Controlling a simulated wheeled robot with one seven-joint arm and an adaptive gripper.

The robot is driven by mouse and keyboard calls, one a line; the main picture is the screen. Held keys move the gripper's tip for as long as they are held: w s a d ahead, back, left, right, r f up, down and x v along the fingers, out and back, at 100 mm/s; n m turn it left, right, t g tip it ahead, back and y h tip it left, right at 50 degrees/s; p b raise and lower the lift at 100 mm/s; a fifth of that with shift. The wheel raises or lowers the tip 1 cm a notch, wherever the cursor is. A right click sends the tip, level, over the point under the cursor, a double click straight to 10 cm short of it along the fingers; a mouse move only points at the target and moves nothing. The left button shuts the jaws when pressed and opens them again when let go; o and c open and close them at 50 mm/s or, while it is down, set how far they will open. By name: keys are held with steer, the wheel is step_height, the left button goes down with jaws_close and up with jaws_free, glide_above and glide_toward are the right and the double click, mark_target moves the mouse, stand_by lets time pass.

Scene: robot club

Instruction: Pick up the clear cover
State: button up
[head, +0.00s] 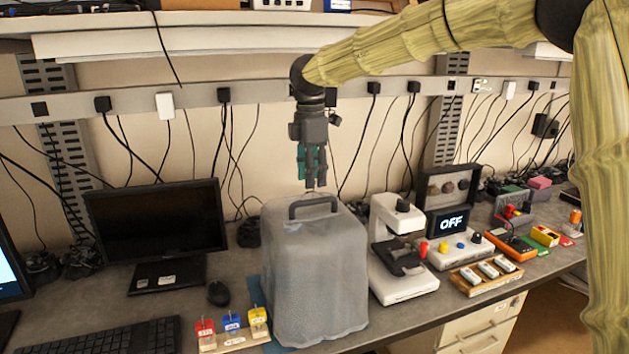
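The clear cover (315,285) is a greyish, translucent, box-shaped hood with a dark handle (314,205) on top. It stands upright on the bench in the middle of the head view. Whatever is under it is too blurred to make out. My gripper (314,186) points down just above the handle, apparently apart from it. No object shows between the fingers. They look close together from this angle, and I cannot tell how far apart they are.
A white microscope (399,250) stands close to the cover's right. A block with red, blue and yellow pieces (233,330) sits at its front left. A monitor (157,232), mouse (219,293) and keyboard (110,340) lie farther left. Cables hang along the wall behind.

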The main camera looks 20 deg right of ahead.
mark_target(310, 202)
steer(key=shift+s+a+r+h, duration=0.15)
steer(key=shift+a+r+h, duration=0.1)
steer(key=shift+a+h, duration=0.1)
steer(key=shift+c, duration=1.3)
steer(key=s+a+r+t+h+p, duration=0.2)
steer(key=s+a+r+h, duration=0.1)
steer(key=s+a, duration=0.1)
steer(key=shift+m+h, duration=0.25)
steer(key=shift+m, duration=0.05)
steer(key=p+x, duration=0.1)
steer(key=x, duration=0.2)
steer(key=w+p+x, duration=0.1)
steer(key=x, duration=0.3)
steer(key=shift+w+a, duration=0.15)
steer(key=shift+w, duration=0.05)
steer(key=shift+s+d+f+p, duration=0.1)
steer(key=shift+d+f+p, duration=0.15)
steer(key=shift+f+p, duration=0.45)
steer(key=shift+w+p+x, duration=0.2)
steer(key=shift+p+x, duration=0.7)
steer(key=shift+x, duration=0.85)
steer(key=shift+r, duration=0.1)
steer(key=shift+s, duration=0.1)
jaws_close()
